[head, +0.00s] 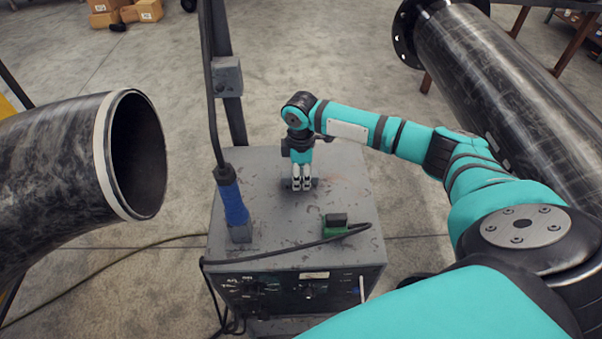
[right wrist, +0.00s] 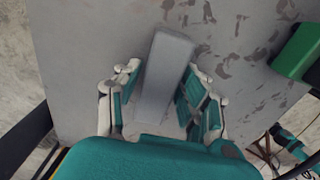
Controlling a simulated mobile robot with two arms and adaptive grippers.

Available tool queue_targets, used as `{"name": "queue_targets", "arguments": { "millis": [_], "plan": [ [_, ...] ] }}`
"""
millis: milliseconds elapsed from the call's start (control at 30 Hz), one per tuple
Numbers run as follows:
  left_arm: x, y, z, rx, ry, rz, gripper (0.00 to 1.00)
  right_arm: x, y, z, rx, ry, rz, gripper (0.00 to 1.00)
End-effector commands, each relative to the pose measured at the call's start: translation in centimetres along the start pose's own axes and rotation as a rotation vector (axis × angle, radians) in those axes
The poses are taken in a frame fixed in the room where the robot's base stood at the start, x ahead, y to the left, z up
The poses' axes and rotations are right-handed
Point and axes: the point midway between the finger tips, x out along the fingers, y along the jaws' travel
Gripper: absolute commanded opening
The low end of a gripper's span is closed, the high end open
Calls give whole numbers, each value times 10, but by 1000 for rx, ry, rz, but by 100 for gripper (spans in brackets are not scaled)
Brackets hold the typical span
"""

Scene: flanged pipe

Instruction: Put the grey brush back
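The grey brush (right wrist: 165,75) shows in the right wrist view as a plain grey block between the fingers of my right gripper (right wrist: 160,95). In the head view the same gripper (head: 302,182) points straight down at the top of the grey metal cabinet (head: 262,168). The fingers stand on both sides of the brush and very near it. I cannot tell whether they press on it or whether it rests on the cabinet top. In the head view the gripper mostly hides the brush. My left gripper is out of view.
A green-and-black item (head: 337,224) lies near the cabinet's front edge, with a black cable. A blue-sleeved cable (head: 231,203) rises at the cabinet's left. A large curved pipe (head: 70,165) is at left, a flanged pipe (head: 500,75) at right.

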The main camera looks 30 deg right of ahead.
Motion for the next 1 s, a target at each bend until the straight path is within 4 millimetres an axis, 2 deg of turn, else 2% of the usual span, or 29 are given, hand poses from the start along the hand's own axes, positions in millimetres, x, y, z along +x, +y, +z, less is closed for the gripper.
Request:
{"name": "queue_targets", "arguments": {
  "millis": [33,100,333,467,567,800,1000],
  "plan": [
    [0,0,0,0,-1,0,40,0,0,0,0,0,0,50],
    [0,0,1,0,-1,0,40,0,0,0,0,0,0,56],
    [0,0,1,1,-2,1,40,-1,0,0,0,0,0,56],
    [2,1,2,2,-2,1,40,-8,0,0,-1,2,2,56],
    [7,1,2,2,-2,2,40,-23,2,-1,-1,4,5,56],
    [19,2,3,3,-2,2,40,-74,1,-1,-1,4,4,56],
    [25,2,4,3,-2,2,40,-108,1,-1,1,2,2,56]
  ]
}}
